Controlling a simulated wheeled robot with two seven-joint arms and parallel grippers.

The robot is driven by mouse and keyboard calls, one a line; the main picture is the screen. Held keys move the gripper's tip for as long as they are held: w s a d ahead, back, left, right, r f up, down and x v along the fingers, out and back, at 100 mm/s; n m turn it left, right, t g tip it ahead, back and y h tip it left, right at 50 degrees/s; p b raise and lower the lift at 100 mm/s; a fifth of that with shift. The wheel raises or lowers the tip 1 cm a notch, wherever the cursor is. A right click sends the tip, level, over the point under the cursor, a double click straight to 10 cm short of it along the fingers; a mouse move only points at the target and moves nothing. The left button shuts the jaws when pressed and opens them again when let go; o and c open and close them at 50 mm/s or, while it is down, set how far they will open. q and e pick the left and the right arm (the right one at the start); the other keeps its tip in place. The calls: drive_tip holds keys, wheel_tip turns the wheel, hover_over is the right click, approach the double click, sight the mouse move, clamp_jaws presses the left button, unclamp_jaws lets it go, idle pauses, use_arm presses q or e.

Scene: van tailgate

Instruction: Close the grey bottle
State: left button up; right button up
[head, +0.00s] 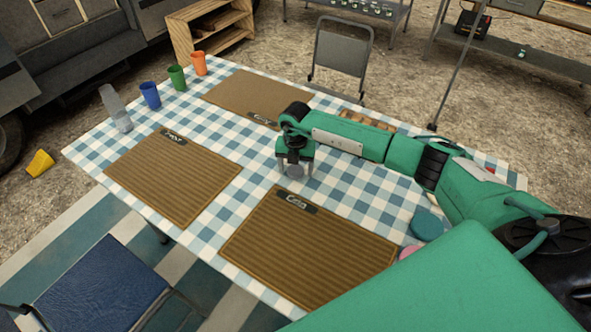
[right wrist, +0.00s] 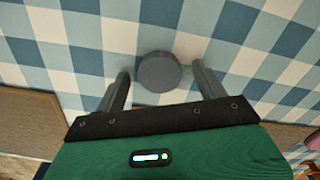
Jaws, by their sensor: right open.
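The grey bottle (head: 118,110) stands at the left end of the checked table, translucent and seeming to lean in the head view; its top is too small to make out. A round grey cap-like disc (right wrist: 160,72) lies on the cloth near the table's middle; it also shows in the head view (head: 295,171). My right gripper (head: 295,174) points down over this disc. In the right wrist view my gripper (right wrist: 161,80) is open, with one finger on each side of the disc and gaps showing. My left gripper is out of view.
Blue (head: 150,95), green (head: 177,77) and orange (head: 199,64) cups stand beyond the bottle. Several brown mats (head: 172,178) lie on the table (head: 92,150). A teal disc (head: 426,226) and a pink one lie at the right. A yellow cup (head: 40,163) lies on the ground.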

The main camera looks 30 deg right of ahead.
sight(295, 170)
drive_tip(key=c, duration=1)
drive_tip(key=shift+c, duration=0.3)
drive_tip(key=shift+r, duration=0.1)
drive_tip(key=shift+w+r, duration=0.1)
drive_tip(key=shift+r, duration=0.55)
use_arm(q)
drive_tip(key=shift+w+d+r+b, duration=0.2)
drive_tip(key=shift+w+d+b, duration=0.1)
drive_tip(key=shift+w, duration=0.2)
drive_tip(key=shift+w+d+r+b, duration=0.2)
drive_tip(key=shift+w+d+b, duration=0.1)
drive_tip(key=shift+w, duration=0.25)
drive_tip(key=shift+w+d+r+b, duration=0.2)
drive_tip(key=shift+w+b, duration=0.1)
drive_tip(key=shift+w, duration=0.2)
use_arm(e)
wheel_tip(295, 170, up, 19)
drive_tip(key=shift+f, duration=0.2)
